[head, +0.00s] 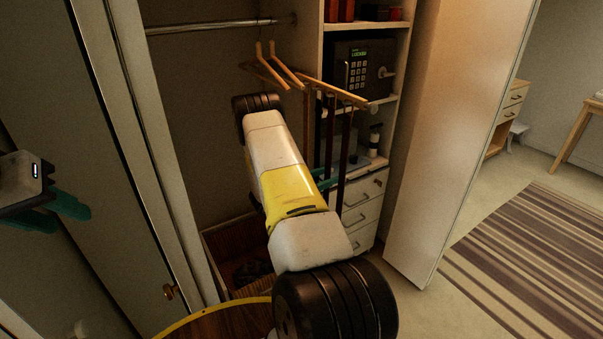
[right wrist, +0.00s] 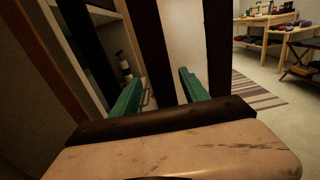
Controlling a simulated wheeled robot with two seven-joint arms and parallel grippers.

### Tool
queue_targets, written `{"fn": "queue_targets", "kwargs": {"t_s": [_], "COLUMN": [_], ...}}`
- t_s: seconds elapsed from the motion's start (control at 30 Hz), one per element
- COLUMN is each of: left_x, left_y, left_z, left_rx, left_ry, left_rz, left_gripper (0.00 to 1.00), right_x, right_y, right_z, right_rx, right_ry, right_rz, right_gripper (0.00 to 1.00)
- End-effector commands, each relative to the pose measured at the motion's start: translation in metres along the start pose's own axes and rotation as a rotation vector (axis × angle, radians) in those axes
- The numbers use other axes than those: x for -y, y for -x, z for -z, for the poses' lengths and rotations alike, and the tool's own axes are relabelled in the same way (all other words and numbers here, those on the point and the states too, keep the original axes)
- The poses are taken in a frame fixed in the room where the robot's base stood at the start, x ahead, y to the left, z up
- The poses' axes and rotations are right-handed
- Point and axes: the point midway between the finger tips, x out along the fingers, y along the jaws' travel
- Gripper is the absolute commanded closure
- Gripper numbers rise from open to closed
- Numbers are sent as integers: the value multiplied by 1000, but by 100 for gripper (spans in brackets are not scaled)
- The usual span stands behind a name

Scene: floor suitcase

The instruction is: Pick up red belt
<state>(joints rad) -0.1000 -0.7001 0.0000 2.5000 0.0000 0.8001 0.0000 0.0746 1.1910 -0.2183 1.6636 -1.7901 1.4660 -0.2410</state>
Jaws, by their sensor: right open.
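Several dark belts hang from a wooden hanger (head: 335,90) in the closet. The one on the right looks dark reddish (head: 345,150) and is likely the red belt; the shade is hard to tell in this light. My right gripper (head: 325,181) is at the hanging belts, partly hidden behind my forearm. In the right wrist view its green fingers (right wrist: 160,95) are apart, with one dark strap (right wrist: 153,45) showing between them and another strap (right wrist: 217,45) to the right. My left gripper (head: 58,207) is at the left edge, away from the belts; its finger gap is unclear.
A shelf unit with a safe (head: 362,68) and drawers (head: 362,212) stands behind the belts. An open white door (head: 455,130) is to the right. The closet rail (head: 215,27) runs above. Striped rug (head: 530,260) and open floor lie at right.

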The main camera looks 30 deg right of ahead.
Motion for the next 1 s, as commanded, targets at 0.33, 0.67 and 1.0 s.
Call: {"fn": "queue_targets", "kwargs": {"t_s": [0.33,0.67,1.0], "left_x": [0,0,0], "left_y": [0,0,0], "left_z": [0,0,0], "left_rx": [0,0,0], "left_ry": [0,0,0], "left_rz": [0,0,0], "left_gripper": [64,64,64], "right_x": [0,0,-1], "right_y": [0,0,24], "right_z": [0,-2,-12], "right_rx": [0,1,0], "right_ry": [0,-1,1], "right_rz": [1,1,-3], "right_gripper": [100,100,100]}}
